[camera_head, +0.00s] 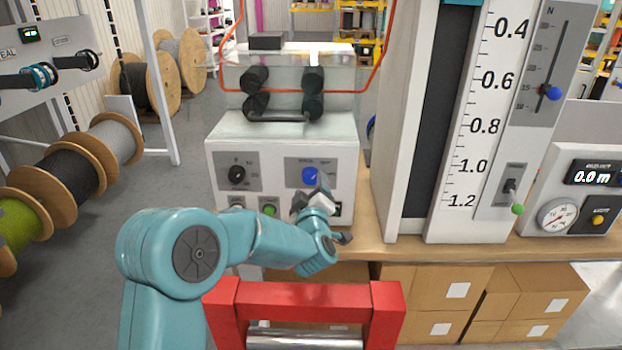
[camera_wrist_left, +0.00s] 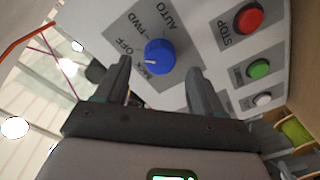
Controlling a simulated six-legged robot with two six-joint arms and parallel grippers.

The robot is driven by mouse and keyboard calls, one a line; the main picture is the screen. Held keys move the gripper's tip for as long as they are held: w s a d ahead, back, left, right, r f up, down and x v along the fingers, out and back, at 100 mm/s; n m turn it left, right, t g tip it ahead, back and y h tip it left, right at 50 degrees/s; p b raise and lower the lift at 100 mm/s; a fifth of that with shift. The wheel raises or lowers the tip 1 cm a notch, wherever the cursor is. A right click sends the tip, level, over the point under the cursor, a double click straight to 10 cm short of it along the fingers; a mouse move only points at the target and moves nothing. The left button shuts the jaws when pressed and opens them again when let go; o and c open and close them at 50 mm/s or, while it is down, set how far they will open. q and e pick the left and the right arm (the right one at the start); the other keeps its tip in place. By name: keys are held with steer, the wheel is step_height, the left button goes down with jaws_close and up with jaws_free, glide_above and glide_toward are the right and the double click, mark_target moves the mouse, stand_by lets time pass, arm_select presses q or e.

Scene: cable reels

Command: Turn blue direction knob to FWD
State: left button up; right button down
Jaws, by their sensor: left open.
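The blue direction knob (camera_head: 309,175) sits on a grey plate on the front of a white machine. In the left wrist view the blue knob (camera_wrist_left: 159,56) shows between labels reading AUTO, FWD, OFF and BACK. Its white mark points toward the lower left, on the OFF and BACK side; I cannot tell exactly which. My left gripper (camera_head: 311,192) is just in front of the knob, partly covering the plate. In the left wrist view the gripper (camera_wrist_left: 158,70) is open, with one finger on each side of the knob. No contact shows. My right gripper is out of view.
A red STOP button (camera_wrist_left: 249,17), a green button (camera_wrist_left: 259,68) and a white button (camera_wrist_left: 263,99) are close by on the panel. A black knob (camera_head: 237,174) is left of the blue one. A tall scale (camera_head: 472,150) stands to the right. A red frame (camera_head: 303,296) is in front.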

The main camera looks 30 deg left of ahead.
mark_target(310, 180)
arm_select(q)
steer(key=x, duration=0.2)
steer(key=shift+w+a, duration=0.1)
steer(key=shift+w, duration=0.25)
steer(key=shift+w+a, duration=0.2)
steer(key=shift+a, duration=0.05)
steer(key=c, duration=1.1)
steer(key=shift+o, duration=0.2)
steer(key=shift+f+m, duration=0.1)
steer(key=shift+m, duration=0.2)
steer(key=m+b, duration=0.1)
steer(key=m, duration=0.7)
steer(key=shift+a, duration=0.15)
steer(key=shift+m, duration=0.3)
